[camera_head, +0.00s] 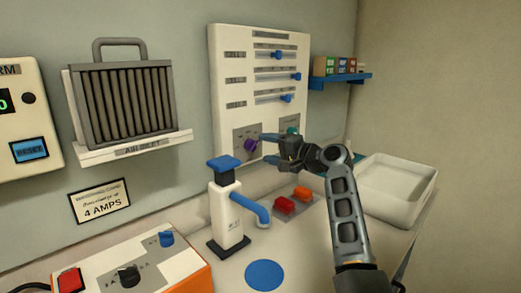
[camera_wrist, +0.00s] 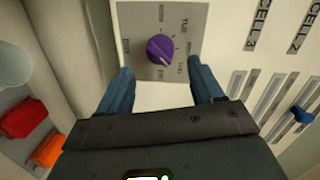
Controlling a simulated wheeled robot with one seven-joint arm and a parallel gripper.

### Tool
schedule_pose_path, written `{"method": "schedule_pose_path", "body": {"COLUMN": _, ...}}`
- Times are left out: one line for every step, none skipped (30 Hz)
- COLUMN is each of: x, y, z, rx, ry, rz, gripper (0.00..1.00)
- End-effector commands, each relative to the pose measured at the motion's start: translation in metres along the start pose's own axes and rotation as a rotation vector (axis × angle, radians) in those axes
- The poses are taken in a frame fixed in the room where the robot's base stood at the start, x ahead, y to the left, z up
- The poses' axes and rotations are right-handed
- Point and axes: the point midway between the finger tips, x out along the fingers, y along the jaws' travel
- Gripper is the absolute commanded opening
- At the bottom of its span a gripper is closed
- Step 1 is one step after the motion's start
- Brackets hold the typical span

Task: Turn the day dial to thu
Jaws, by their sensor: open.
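The purple dial (camera_wrist: 160,48) sits on a grey plate on the white wall panel, with small labels around it. Larger lettering beside it looks like TUE, and one small label to its lower right looks like THU. A thin light mark shows on the knob; which label it points at is hard to tell. In the head view the dial (camera_head: 250,145) is at the panel's lower left. My gripper (camera_wrist: 161,80) is open and empty, its two blue fingers apart and facing the plate, with the dial between and beyond the tips. I see no contact with the knob.
A second, teal dial (camera_head: 292,130) is right of the purple one. Blue sliders (camera_head: 296,76) are above. A white pump with a blue spout (camera_head: 229,215) stands in front of the panel, red and orange switches (camera_head: 284,205) on the counter, a white basin (camera_head: 397,187) to the right.

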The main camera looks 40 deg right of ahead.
Motion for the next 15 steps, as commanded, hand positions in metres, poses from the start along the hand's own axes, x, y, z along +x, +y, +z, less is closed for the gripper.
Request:
{"method": "schedule_pose_path", "body": {"x": -0.008, "y": 0.002, "z": 0.000, "rx": -0.002, "ry": 0.002, "rz": 0.000, "gripper": 0.66}}
{"method": "schedule_pose_path", "body": {"x": -0.012, "y": 0.002, "z": 0.000, "rx": -0.001, "ry": 0.002, "rz": 0.000, "gripper": 0.66}}
{"method": "schedule_pose_path", "body": {"x": -0.018, "y": 0.002, "z": 0.000, "rx": -0.001, "ry": 0.001, "rz": 0.000, "gripper": 0.66}}
{"method": "schedule_pose_path", "body": {"x": -0.021, "y": 0.002, "z": 0.000, "rx": 0.000, "ry": 0.001, "rz": 0.000, "gripper": 0.66}}
{"method": "schedule_pose_path", "body": {"x": -0.024, "y": 0.002, "z": 0.000, "rx": 0.000, "ry": 0.001, "rz": 0.000, "gripper": 0.66}}
{"method": "schedule_pose_path", "body": {"x": -0.027, "y": 0.001, "z": 0.000, "rx": -0.001, "ry": 0.001, "rz": 0.000, "gripper": 0.66}}
{"method": "schedule_pose_path", "body": {"x": -0.029, "y": 0.001, "z": 0.000, "rx": -0.001, "ry": 0.000, "rz": 0.000, "gripper": 0.66}}
{"method": "schedule_pose_path", "body": {"x": -0.030, "y": 0.001, "z": 0.000, "rx": -0.001, "ry": 0.000, "rz": 0.000, "gripper": 0.66}}
{"method": "schedule_pose_path", "body": {"x": -0.032, "y": 0.001, "z": 0.000, "rx": -0.001, "ry": -0.001, "rz": 0.000, "gripper": 0.66}}
{"method": "schedule_pose_path", "body": {"x": -0.032, "y": 0.000, "z": 0.001, "rx": -0.001, "ry": -0.001, "rz": 0.000, "gripper": 0.66}}
{"method": "schedule_pose_path", "body": {"x": -0.033, "y": 0.000, "z": 0.001, "rx": -0.001, "ry": -0.001, "rz": 0.000, "gripper": 0.66}}
{"method": "schedule_pose_path", "body": {"x": -0.033, "y": 0.000, "z": 0.001, "rx": -0.001, "ry": -0.001, "rz": 0.000, "gripper": 0.66}}
{"method": "schedule_pose_path", "body": {"x": -0.033, "y": 0.000, "z": 0.001, "rx": -0.001, "ry": -0.001, "rz": 0.000, "gripper": 0.66}}
{"method": "schedule_pose_path", "body": {"x": -0.033, "y": 0.000, "z": 0.001, "rx": 0.000, "ry": -0.001, "rz": 0.000, "gripper": 0.66}}
{"method": "schedule_pose_path", "body": {"x": -0.033, "y": 0.000, "z": 0.001, "rx": 0.000, "ry": -0.001, "rz": 0.000, "gripper": 0.66}}
